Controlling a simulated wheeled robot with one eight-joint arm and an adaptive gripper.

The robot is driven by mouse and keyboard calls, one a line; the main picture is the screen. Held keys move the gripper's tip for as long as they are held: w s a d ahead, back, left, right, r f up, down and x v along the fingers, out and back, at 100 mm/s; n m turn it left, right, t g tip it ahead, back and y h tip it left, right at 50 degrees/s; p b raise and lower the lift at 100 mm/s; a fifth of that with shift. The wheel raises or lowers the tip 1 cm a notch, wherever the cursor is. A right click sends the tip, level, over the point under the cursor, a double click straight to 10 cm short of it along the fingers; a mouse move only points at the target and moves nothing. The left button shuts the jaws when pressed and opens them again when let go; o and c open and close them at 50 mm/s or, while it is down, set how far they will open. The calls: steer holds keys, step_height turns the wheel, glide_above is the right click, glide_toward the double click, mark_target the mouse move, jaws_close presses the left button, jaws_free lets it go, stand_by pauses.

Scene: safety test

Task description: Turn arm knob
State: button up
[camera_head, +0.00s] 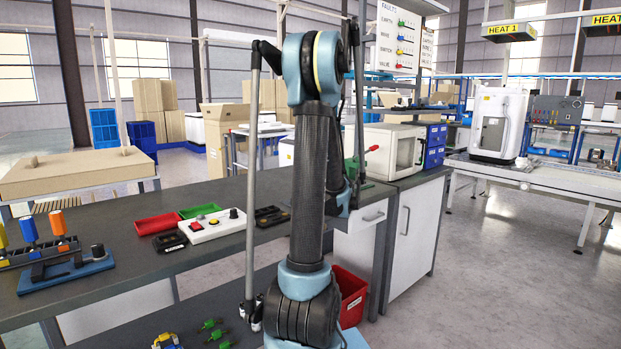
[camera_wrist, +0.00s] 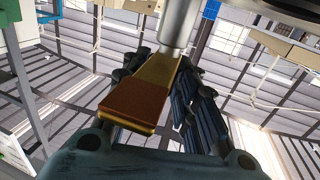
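A white control box (camera_head: 213,225) lies on the dark workbench, left of my arm in the head view. It carries a black knob (camera_head: 233,213) at its right end, a red button (camera_head: 196,226) and a yellow-orange switch. No label on the knob is readable. My gripper is not clearly seen in the head view, where my own arm links fill the middle. In the wrist view my gripper (camera_wrist: 165,85) shows dark linkages and an orange-brown pad. Its opening cannot be made out, and the knob does not show there.
A red bin (camera_head: 350,296) stands below the bench. The bench front is bare.

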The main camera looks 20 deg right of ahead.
steer(key=shift+o, duration=0.2)
steer(key=s+d, duration=0.1)
steer(key=s, duration=1.1)
steer(key=shift+d, duration=0.1)
stand_by(0.3)
